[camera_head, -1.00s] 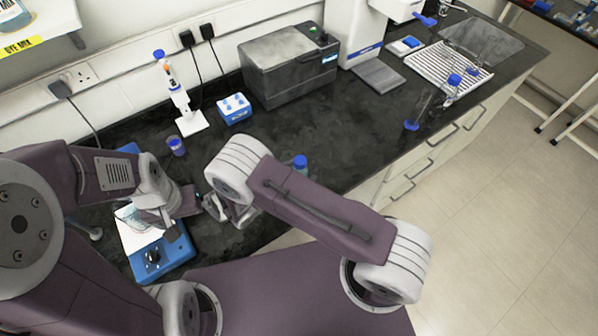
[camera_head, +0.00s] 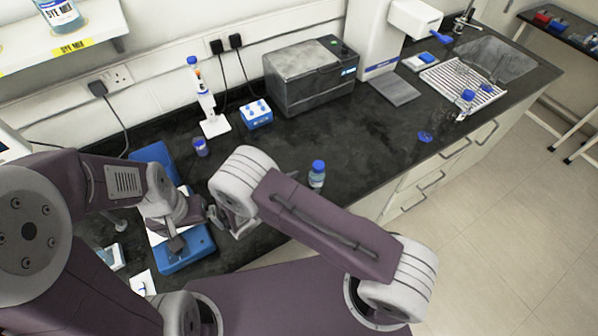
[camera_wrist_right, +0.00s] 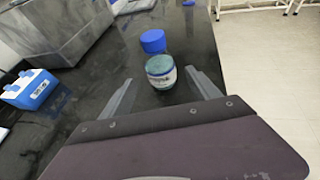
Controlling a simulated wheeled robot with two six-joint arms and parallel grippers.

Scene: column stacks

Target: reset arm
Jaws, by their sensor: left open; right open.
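My left gripper (camera_head: 190,214) is over the blue device with a white top (camera_head: 187,250) in the head view; the jaws are open and their tips are partly hidden. My right gripper (camera_head: 222,219) is close beside it, to the right, partly covered by its own arm. In the right wrist view my right gripper (camera_wrist_right: 162,92) has its two fingers spread apart with nothing held. A bottle with a blue cap (camera_wrist_right: 160,70) shows between and beyond the fingertips. In the head view this bottle (camera_head: 317,177) stands upright on the black bench, right of the right gripper.
A purple-blue capped jar (camera_head: 200,147), a pipette stand (camera_head: 213,127), a blue tube rack (camera_head: 256,115) and a grey box machine (camera_head: 308,80) stand along the back. A drying rack (camera_head: 462,88) is at the right.

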